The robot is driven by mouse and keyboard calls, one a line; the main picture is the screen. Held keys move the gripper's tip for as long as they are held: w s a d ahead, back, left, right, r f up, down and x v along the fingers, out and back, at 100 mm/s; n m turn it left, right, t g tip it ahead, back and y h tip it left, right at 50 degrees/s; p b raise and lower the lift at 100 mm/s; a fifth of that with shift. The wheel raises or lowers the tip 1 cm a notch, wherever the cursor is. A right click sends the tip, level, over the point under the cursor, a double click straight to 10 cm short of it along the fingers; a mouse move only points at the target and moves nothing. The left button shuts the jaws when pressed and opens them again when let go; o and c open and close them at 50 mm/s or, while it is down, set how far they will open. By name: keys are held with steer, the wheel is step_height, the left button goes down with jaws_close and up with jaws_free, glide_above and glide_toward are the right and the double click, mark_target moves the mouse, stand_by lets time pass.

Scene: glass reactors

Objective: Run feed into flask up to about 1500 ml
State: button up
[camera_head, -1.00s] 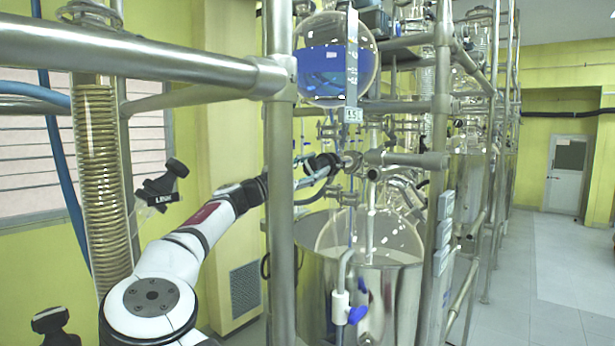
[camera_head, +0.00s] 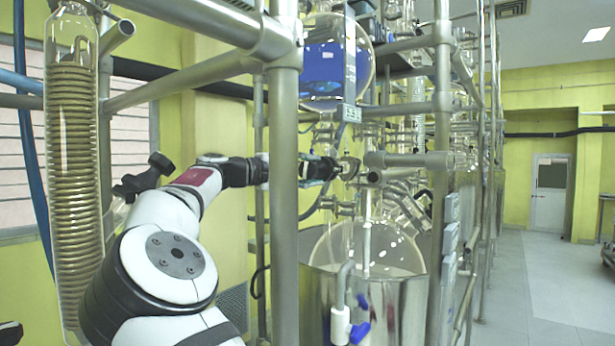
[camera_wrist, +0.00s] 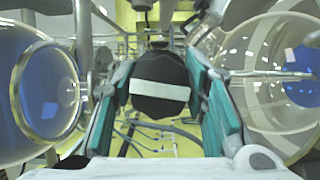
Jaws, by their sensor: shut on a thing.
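A round glass vessel (camera_head: 366,65) holding blue liquid hangs at the top of the frame in the head view. A scale strip with a small label (camera_head: 351,113) stands on it. Below is a large clear round flask (camera_head: 340,245) in a shiny metal pot; I see no blue liquid in it. My gripper (camera_head: 335,168) is between the two, beside the steel frame. In the wrist view its teal-padded fingers (camera_wrist: 160,98) are shut on a black knob (camera_wrist: 160,75) with a white band. The knob's turn and any flow are unclear.
A steel upright (camera_head: 284,190) and crossbars stand close to my arm. A coiled glass condenser (camera_head: 72,170) is at the left. A blue-handled drain valve (camera_head: 350,325) sits in front of the pot (camera_head: 400,305).

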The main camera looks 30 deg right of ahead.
steer(key=shift+f+m, duration=0.1)
steer(key=shift+m, duration=0.3)
steer(key=o, duration=1.2)
